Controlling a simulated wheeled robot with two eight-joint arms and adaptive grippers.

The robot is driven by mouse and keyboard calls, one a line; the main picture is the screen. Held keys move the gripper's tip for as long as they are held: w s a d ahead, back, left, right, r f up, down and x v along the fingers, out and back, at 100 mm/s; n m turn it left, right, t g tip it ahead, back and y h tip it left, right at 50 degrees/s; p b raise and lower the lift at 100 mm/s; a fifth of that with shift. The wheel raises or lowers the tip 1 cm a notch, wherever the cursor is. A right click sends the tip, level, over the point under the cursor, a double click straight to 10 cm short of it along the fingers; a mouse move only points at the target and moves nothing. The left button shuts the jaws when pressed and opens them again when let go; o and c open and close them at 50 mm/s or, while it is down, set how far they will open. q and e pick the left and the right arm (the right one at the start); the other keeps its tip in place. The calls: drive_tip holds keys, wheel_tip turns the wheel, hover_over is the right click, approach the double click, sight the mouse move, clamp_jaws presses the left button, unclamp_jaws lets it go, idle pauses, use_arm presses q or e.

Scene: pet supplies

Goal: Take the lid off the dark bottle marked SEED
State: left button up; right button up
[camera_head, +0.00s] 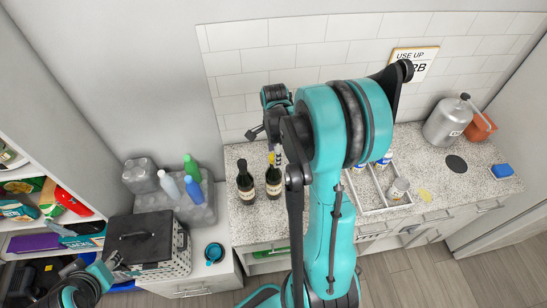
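Two dark bottles with pale labels stand upright side by side at the left of the speckled counter: a left one (246,184) and a right one (273,182). The label writing is too small to read, so I cannot tell which is marked SEED. My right gripper (266,142) is above and behind the bottles, close to the right bottle's top. My own arm partly hides it, and I cannot tell whether it touches that bottle or how its fingers stand. My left gripper (112,264) is low at the left, near a black-lidded box; its fingers are unclear.
The black-lidded box (140,245) and a grey crate (200,212) with blue and green bottles stand left of the counter. A divided tray (372,198), a metal canister (447,122) and a blue sponge (502,171) are on the right. My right arm blocks the middle.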

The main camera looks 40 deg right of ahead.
drive_tip(key=shift+a+f, duration=0.1)
drive_tip(key=shift+c, duration=0.5)
drive_tip(key=c, duration=0.8)
